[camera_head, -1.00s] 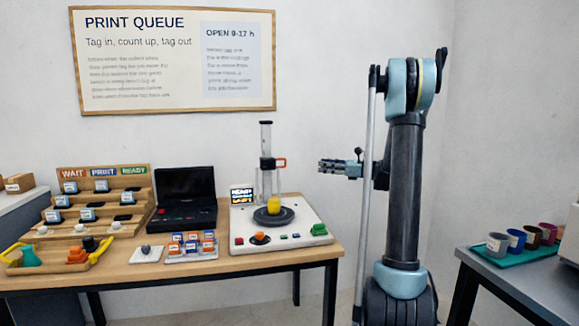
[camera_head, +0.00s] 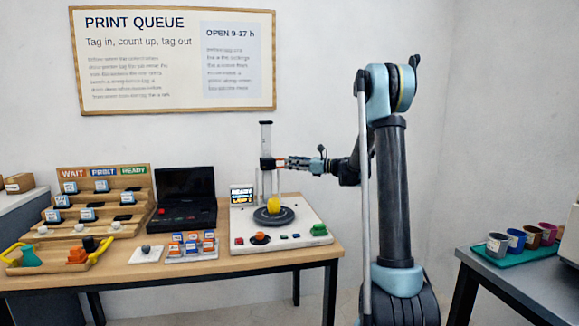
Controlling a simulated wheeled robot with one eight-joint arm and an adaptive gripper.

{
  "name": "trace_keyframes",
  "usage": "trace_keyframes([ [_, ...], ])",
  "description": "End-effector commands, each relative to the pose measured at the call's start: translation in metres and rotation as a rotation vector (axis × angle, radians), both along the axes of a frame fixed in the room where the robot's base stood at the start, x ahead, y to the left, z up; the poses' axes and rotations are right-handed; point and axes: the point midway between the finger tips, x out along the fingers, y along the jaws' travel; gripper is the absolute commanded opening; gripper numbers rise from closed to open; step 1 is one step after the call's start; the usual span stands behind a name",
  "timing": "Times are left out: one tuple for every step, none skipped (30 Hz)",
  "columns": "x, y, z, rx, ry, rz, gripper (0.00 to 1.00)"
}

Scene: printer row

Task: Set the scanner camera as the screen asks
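The scanner (camera_head: 300,245) is a white base with a black turntable (camera_head: 274,216) that bears a yellow object (camera_head: 273,204). Behind the turntable stands an upright post (camera_head: 266,136) with a dark camera carriage (camera_head: 267,163) and an orange part on its right. A small screen (camera_head: 242,195) with bright text stands at the base's back left; I cannot read it all. My gripper (camera_head: 284,163) reaches in from the right, level with the carriage, its fingertips at the orange part. Whether the fingers are closed on it is too small to tell.
The wooden table (camera_head: 280,257) also holds a black laptop-like case (camera_head: 184,200), a tag rack (camera_head: 100,200), a tray of small blocks (camera_head: 192,247) and a wooden tray (camera_head: 62,262). A grey table (camera_head: 520,280) with several cups stands right. The air right of the post holds my arm.

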Motion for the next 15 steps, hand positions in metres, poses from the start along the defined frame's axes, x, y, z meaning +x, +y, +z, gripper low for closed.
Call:
trace_keyframes([
  [0.002,0.006,0.000,0.000,0.000,0.002,0.32],
  [0.003,0.009,0.000,0.000,0.000,0.002,0.32],
  [0.004,0.011,0.000,0.000,0.000,0.001,0.32],
  [0.004,0.013,0.000,0.000,0.000,0.001,0.32],
  [0.005,0.015,0.000,0.000,0.000,0.001,0.32],
  [0.005,0.016,0.000,0.000,0.000,0.001,0.32],
  [0.006,0.017,0.000,0.000,0.000,0.001,0.32],
  [0.006,0.018,0.000,0.000,0.000,0.000,0.32],
  [0.006,0.018,0.000,0.000,0.000,0.000,0.32],
  [0.006,0.019,0.000,0.000,0.000,0.000,0.32],
  [0.006,0.019,0.000,0.000,0.000,0.000,0.32],
  [0.006,0.019,0.000,0.000,0.000,0.000,0.32],
  [0.006,0.019,0.000,0.000,0.000,0.000,0.32],
  [0.006,0.019,0.000,0.000,0.000,0.000,0.32],
  [0.006,0.018,0.000,0.000,0.000,0.000,0.32],
])
